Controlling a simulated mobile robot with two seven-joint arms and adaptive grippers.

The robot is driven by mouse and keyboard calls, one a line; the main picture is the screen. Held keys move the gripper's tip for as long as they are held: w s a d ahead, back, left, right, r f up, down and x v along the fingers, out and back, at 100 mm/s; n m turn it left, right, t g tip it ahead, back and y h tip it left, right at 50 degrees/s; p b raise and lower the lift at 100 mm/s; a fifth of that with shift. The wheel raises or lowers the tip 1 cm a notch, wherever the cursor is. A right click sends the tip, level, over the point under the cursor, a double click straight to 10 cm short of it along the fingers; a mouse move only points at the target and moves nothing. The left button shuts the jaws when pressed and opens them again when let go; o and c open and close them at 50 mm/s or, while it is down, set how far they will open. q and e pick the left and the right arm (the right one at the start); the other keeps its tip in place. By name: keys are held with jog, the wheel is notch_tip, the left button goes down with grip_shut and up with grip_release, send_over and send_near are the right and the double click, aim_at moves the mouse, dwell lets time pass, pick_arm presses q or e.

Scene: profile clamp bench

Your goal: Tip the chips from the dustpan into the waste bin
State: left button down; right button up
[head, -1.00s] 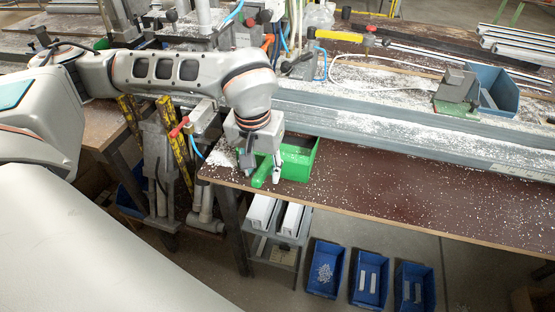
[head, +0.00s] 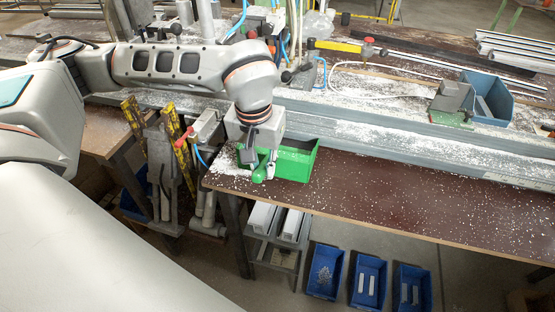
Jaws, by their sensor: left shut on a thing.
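The green dustpan (head: 298,164) lies on the near left corner of the brown bench top, next to the grey rail. Its handle points toward me. My left gripper (head: 258,172) comes down from above and is shut on this handle. The inside of the pan is mostly hidden, so I cannot tell how many chips it holds. Three blue bins stand on the floor below the bench; the left one (head: 314,284) has pale chips in it. I cannot tell for sure which is the waste bin. My right gripper is not in view.
White chips are scattered over the bench top (head: 400,210) and the long grey rail (head: 400,139). The other blue bins (head: 356,303) hold pale strips. A small rack with white profiles (head: 262,217) stands under the bench edge. A grey block and a blue box (head: 504,103) sit farther right.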

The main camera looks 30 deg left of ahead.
pick_arm(q)
notch_tip(320, 180, up, 3)
jog(key=shift+w+r+p, duration=0.1)
jog(key=shift+w+p, duration=0.05)
jog(key=shift+p, duration=0.6)
notch_tip(320, 180, up, 4)
jog(key=shift+f+p, duration=0.2)
jog(key=shift+p, duration=0.55)
jog(key=shift+r, duration=0.3)
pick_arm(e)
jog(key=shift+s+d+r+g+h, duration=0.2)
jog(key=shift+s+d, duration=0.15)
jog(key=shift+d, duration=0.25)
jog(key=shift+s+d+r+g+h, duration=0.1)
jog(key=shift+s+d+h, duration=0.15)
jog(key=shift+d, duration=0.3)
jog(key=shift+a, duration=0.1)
pick_arm(q)
jog(key=shift+f, duration=0.1)
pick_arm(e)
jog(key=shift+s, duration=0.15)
